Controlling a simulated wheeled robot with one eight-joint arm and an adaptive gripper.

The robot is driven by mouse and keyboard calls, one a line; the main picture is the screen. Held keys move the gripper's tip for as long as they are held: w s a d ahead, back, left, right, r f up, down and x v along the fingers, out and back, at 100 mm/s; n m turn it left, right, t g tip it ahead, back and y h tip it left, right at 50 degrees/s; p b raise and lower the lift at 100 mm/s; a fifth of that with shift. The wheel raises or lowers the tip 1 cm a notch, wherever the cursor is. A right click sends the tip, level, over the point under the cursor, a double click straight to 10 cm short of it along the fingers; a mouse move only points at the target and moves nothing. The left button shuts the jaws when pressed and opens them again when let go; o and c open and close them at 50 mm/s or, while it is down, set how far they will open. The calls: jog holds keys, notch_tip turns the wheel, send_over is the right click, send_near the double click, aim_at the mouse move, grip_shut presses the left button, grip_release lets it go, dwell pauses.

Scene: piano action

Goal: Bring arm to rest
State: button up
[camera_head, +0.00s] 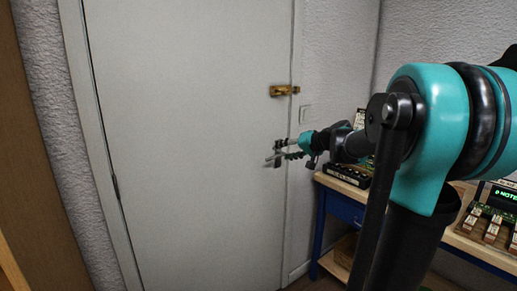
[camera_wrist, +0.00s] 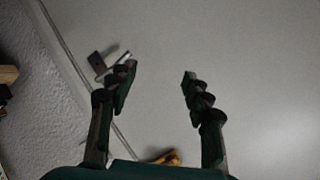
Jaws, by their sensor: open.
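My arm reaches from the right of the head view toward a closed white door. My gripper (camera_head: 283,149) is in front of the door's right side, close to the door handle (camera_head: 277,163) in the picture. In the wrist view my gripper (camera_wrist: 157,88) has its two fingers spread wide with nothing between them. The metal handle (camera_wrist: 113,65) shows just beyond the left finger there. I cannot tell whether the finger touches it.
The white door (camera_head: 190,120) fills the middle. A brass latch (camera_head: 284,90) sits above the handle and also shows in the wrist view (camera_wrist: 167,157). A workbench (camera_head: 342,187) with devices stands at the right, partly behind my arm. A brown wooden panel (camera_head: 28,140) is at the left edge.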

jog(key=s+d+f+g+h, duration=0.2)
jog(key=s+d+f+h, duration=0.2)
jog(key=s+f, duration=1)
jog(key=s+d+f+n+g+h, duration=0.1)
jog(key=s+d+f+g+h, duration=0.2)
jog(key=s+f, duration=1.2)
jog(key=shift+s+d+f+h, duration=0.25)
jog(key=shift+s+d+h, duration=0.3)
jog(key=shift+s+h, duration=0.45)
jog(key=shift+c, duration=0.6)
